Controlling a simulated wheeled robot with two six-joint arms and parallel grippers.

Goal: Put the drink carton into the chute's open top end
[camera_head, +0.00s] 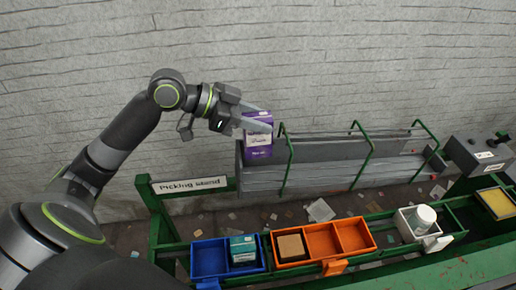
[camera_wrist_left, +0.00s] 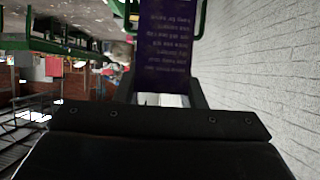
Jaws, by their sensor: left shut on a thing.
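The drink carton (camera_head: 257,146) is a purple box with a white band. My left gripper (camera_head: 262,121) is shut on its upper part and holds it upright. The carton is at the left end of the chute (camera_head: 330,178), a long grey trough with green hoops. Its lower part is close to the trough's left end wall; I cannot tell whether it touches. In the left wrist view the carton (camera_wrist_left: 164,42) shows its dark purple printed side between the fingers. My right gripper is not in view.
Below are a blue bin (camera_head: 208,262) with a teal box (camera_head: 243,249), and an orange bin (camera_head: 353,222) with a tan box (camera_head: 291,247). A white holder with a white cup (camera_head: 421,217) stands right. A sign (camera_head: 190,185) stands left, a stone wall (camera_head: 330,65) behind.

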